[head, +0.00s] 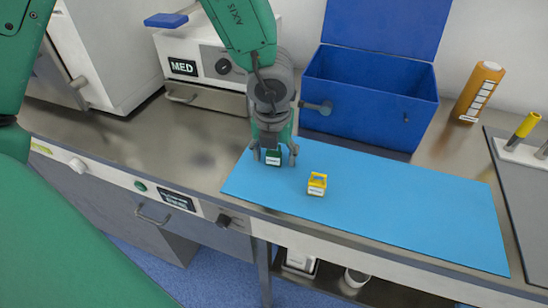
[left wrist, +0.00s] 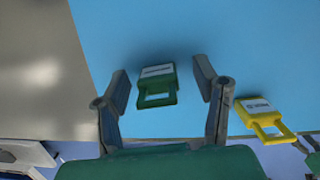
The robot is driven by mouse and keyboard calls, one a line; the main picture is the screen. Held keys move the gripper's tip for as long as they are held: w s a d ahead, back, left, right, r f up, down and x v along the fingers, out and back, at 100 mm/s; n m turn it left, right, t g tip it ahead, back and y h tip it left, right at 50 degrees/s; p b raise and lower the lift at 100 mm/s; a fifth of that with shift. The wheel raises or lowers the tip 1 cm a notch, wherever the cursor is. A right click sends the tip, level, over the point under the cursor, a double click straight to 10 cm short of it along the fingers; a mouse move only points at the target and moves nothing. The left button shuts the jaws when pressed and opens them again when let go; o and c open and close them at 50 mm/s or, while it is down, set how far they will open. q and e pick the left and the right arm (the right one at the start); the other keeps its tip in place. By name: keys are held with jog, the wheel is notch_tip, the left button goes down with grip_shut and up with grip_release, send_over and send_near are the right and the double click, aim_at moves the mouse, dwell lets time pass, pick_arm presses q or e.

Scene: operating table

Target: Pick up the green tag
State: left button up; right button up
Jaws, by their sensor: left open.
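The green tag (head: 273,158) lies on the blue mat (head: 420,210) near its left end. In the left wrist view the green tag (left wrist: 157,85) shows a white label and a loop handle. My left gripper (head: 275,160) is above it, pointing down and open. Its two fingers (left wrist: 163,92) stand on either side of the tag, with a gap on each side. I cannot tell how high the fingertips are above the mat.
A yellow tag (head: 317,184) lies on the mat just right of the green one. An open blue box (head: 370,95) stands behind the mat. A white MED unit (head: 205,62) is at the back left. An orange bottle (head: 478,92) stands at the back right. The mat's right part is clear.

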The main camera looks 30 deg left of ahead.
pick_arm(q)
jog(key=shift+w+d+f, duration=0.1)
jog(key=shift+d+f, duration=0.1)
jog(key=shift+f, duration=0.1)
jog(key=shift+a, duration=0.25)
jog(key=c, duration=0.9)
jog(key=shift+a+f, duration=0.1)
jog(key=shift+a, duration=0.15)
jog(key=shift+c, duration=0.6)
jog(key=shift+d, duration=0.1)
jog(key=shift+d+r, duration=0.2)
jog(key=shift+r, duration=0.25)
notch_tip(320, 180, up, 17)
jog(key=p, duration=0.3)
jog(key=shift+r, duration=0.15)
